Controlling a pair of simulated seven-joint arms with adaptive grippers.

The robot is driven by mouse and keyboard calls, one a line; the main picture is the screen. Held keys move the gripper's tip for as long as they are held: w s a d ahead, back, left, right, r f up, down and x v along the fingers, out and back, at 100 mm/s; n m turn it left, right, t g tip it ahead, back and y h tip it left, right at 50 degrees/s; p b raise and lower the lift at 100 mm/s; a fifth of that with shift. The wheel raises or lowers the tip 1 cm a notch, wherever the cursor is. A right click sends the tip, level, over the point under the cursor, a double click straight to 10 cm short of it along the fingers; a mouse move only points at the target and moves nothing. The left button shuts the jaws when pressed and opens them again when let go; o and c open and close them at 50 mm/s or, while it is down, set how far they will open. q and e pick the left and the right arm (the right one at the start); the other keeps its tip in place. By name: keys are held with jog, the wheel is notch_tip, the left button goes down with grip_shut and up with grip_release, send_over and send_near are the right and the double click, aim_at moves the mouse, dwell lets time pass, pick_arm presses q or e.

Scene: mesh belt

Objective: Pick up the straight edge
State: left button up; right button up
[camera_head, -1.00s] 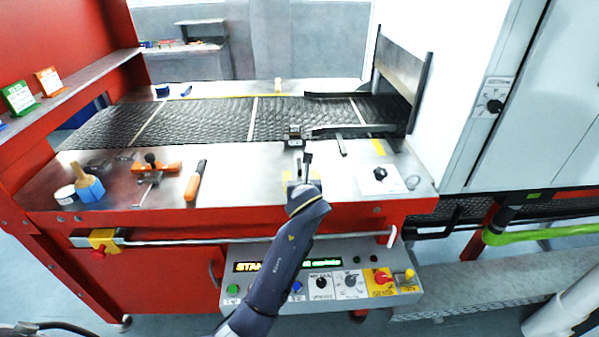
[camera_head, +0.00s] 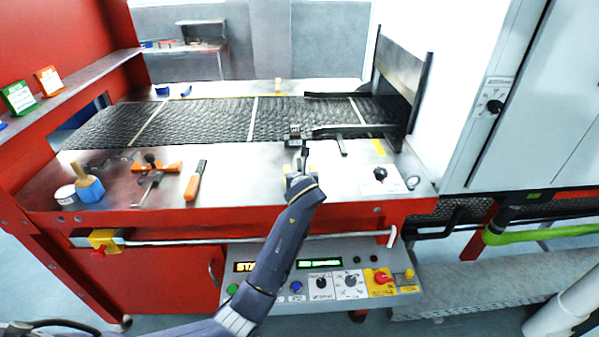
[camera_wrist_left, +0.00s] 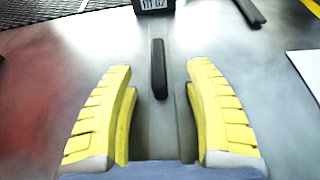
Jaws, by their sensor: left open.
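A slim dark bar, which looks like the straight edge (camera_wrist_left: 158,68), lies on the metal table top in the left wrist view. A narrow grey strip shows beside and below it, and I cannot tell whether it belongs to the bar. My left gripper (camera_wrist_left: 160,100) is open, with yellow fingers to either side of the bar's near end. I see no finger touching it. In the head view the left gripper (camera_head: 300,176) is over the table's front part, and my wrist partly hides what lies beneath.
A small dark block with lettering (camera_wrist_left: 153,4) stands just beyond the bar. An orange-handled tool (camera_head: 194,182), a brush (camera_head: 87,184) and a clamp-like tool (camera_head: 150,168) lie to the left. A white plate with a knob (camera_head: 380,177) lies right. The mesh belt (camera_head: 210,122) runs behind.

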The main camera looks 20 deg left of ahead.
pick_arm(q)
jog(key=shift+c, duration=0.5)
grip_shut()
jog(key=shift+r, duration=0.1)
